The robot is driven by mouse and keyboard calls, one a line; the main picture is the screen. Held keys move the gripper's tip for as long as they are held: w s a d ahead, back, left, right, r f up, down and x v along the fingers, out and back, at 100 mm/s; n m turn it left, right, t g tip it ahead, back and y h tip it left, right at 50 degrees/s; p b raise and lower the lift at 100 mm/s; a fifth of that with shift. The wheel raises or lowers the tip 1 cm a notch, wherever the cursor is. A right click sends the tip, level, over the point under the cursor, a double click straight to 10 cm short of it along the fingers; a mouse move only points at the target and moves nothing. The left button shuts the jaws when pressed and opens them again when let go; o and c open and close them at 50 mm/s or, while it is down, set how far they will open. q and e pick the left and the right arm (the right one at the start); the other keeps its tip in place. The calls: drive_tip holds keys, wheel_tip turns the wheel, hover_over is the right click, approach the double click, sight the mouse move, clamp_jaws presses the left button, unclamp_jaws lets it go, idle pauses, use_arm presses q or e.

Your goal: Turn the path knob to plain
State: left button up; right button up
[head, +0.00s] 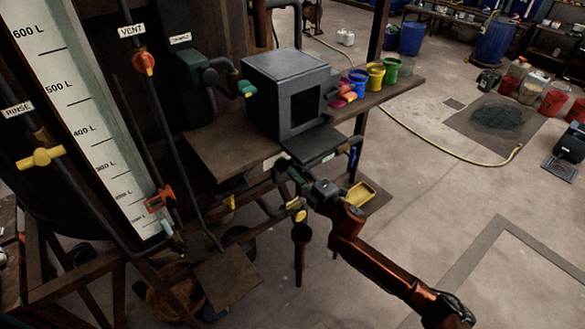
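My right gripper (287,187) reaches in from the lower right, in front of the shelf edge below the grey box (285,88). Its two dark fingers look spread apart, with nothing seen between them. A small white label (272,162) is on the shelf edge just above the fingers; its text is too small to read. I cannot make out a path knob or its setting; the gripper covers part of this area. My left gripper is not in view.
A vat gauge (85,110) stands at left, with a yellow rinse handle (40,158) and a red vent knob (144,63). Open floor lies right.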

drive_tip(key=v, duration=1)
drive_tip(key=shift+s+d, duration=0.15)
drive_tip(key=shift+s, duration=0.1)
